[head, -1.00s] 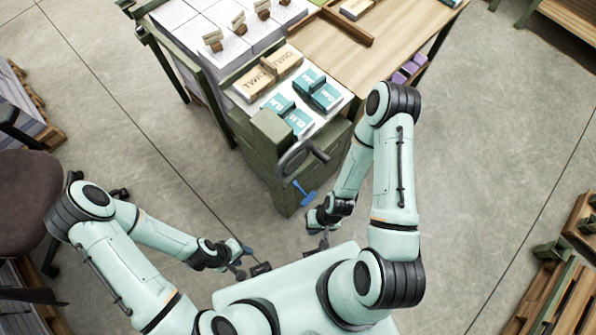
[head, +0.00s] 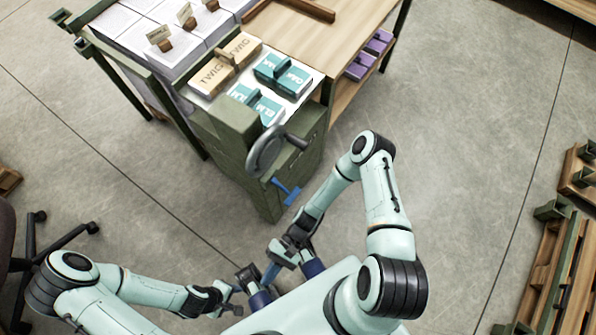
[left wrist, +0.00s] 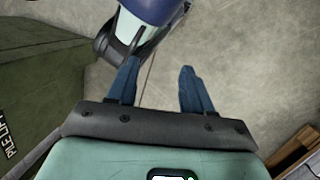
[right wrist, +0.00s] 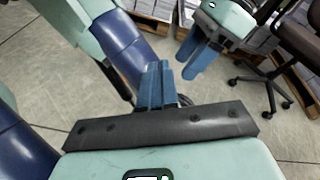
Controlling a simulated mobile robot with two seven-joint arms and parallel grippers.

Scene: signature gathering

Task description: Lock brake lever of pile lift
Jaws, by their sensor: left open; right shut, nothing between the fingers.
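The pile lift (head: 236,135) is a dark green cabinet with a grey handwheel (head: 265,152) on its front. Its blue brake lever (head: 287,190) sticks out low on the front, below the wheel. The cabinet's side, lettered PILE LIFT, shows at the left of the left wrist view (left wrist: 40,85). My left gripper (left wrist: 158,78) is open and empty, with bare floor between its blue fingers. My right gripper (head: 270,273) is shut and empty, in front of and below the lever and apart from it. The brake lever is in neither wrist view.
An office chair (right wrist: 270,85) and pallets stand at the sides. My arms are close together near my base. The floor right of the lift is clear.

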